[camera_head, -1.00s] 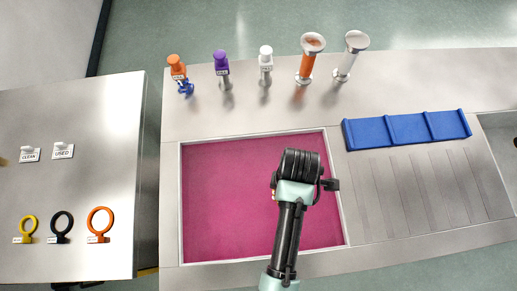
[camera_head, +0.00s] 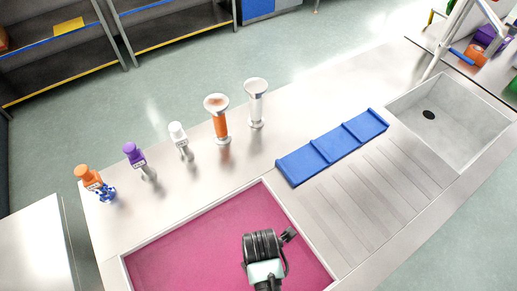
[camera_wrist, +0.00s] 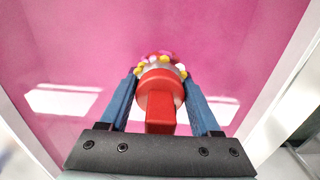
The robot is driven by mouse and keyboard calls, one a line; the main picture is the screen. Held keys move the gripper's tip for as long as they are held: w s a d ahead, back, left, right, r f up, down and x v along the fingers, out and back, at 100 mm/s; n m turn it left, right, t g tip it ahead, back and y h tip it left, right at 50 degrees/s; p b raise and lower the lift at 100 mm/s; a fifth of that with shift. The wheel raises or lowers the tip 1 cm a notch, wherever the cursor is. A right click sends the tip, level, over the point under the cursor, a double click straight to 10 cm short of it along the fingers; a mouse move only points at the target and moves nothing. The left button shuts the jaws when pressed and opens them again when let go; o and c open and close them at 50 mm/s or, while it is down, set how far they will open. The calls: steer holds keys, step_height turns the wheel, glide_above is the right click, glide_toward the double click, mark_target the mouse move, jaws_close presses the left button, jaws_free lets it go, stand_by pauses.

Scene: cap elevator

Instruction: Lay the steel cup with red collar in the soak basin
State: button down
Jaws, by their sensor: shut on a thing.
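My gripper (camera_wrist: 160,95) is shut on a red-collared piece (camera_wrist: 160,92), which sits between its two blue fingers in the wrist view. A red block-like part points toward the camera, and a pale grey rim shows beyond the red. Yellow, white and pink bits show past its far end. I take it for the cup with red collar; its body is mostly hidden. The pink-floored basin (camera_head: 190,255) lies beneath, and its glossy pink surface (camera_wrist: 230,60) fills most of the wrist view. In the head view my wrist hides the fingers and the piece; height above the pink is unclear.
Orange-topped (camera_head: 88,178), purple-topped (camera_head: 134,155) and white-topped (camera_head: 179,135) fittings stand along the counter's back. An orange cup-topped stand (camera_head: 218,122) and a white one (camera_head: 256,105) follow. A blue rack (camera_head: 330,150) borders the ribbed drainboard (camera_head: 375,205). A grey sink (camera_head: 455,140) is at right.

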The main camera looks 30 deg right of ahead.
steer(key=shift+f, duration=2.2)
steer(key=shift+f, duration=0.15)
steer(key=shift+c, duration=0.5)
jaws_free()
